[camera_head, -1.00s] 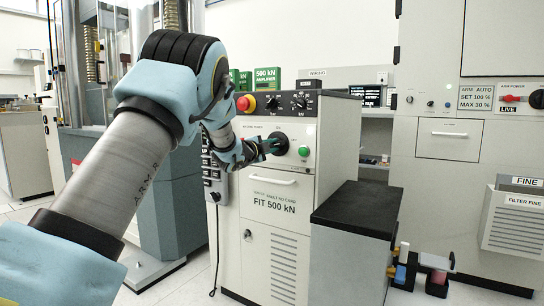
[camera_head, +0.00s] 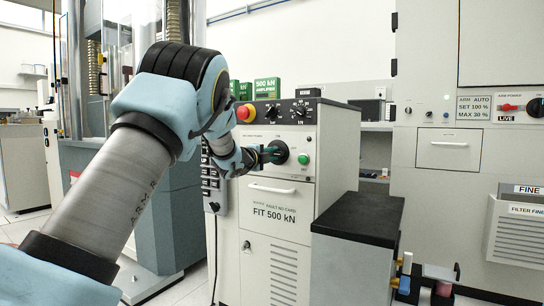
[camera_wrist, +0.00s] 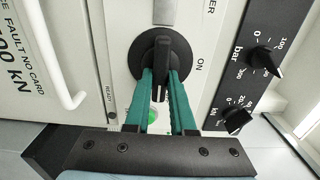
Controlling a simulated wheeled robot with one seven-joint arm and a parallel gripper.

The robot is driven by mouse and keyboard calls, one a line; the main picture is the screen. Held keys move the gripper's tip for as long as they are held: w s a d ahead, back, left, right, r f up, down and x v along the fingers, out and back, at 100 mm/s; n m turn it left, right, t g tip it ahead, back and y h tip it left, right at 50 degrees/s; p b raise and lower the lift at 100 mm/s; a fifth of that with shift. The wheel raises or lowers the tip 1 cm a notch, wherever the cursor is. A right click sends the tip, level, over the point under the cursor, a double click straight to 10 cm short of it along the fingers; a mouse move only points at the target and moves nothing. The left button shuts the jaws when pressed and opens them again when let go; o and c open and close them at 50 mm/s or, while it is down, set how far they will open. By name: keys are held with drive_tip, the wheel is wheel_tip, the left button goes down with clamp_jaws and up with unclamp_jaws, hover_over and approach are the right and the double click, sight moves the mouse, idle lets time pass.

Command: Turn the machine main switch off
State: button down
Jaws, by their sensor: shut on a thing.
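The main switch is a round black rotary knob (camera_head: 281,152) with a raised bar handle, on the cream machine panel. In the wrist view the switch (camera_wrist: 157,48) shows its handle pointing across the panel, at about a right angle to the direction of the printed "ON" mark. My gripper (camera_head: 268,153) reaches it from the left. In the wrist view my gripper's teal fingers (camera_wrist: 164,85) lie on both sides of the handle, shut on it. Any "OFF" mark is not readable here.
A red emergency button (camera_head: 246,113) and two small black knobs sit above the switch. A green button (camera_head: 303,159) is close at its right. A drawer handle (camera_head: 271,189) is below. A black-topped cabinet (camera_head: 359,216) stands in front at the right.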

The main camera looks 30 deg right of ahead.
drive_tip(key=c, duration=0.8)
unclamp_jaws()
drive_tip(key=shift+o, duration=0.2)
drive_tip(key=v, duration=1)
drive_tip(key=shift+s+a+p, duration=0.2)
drive_tip(key=shift+a+p, duration=0.1)
drive_tip(key=shift+a, duration=0.05)
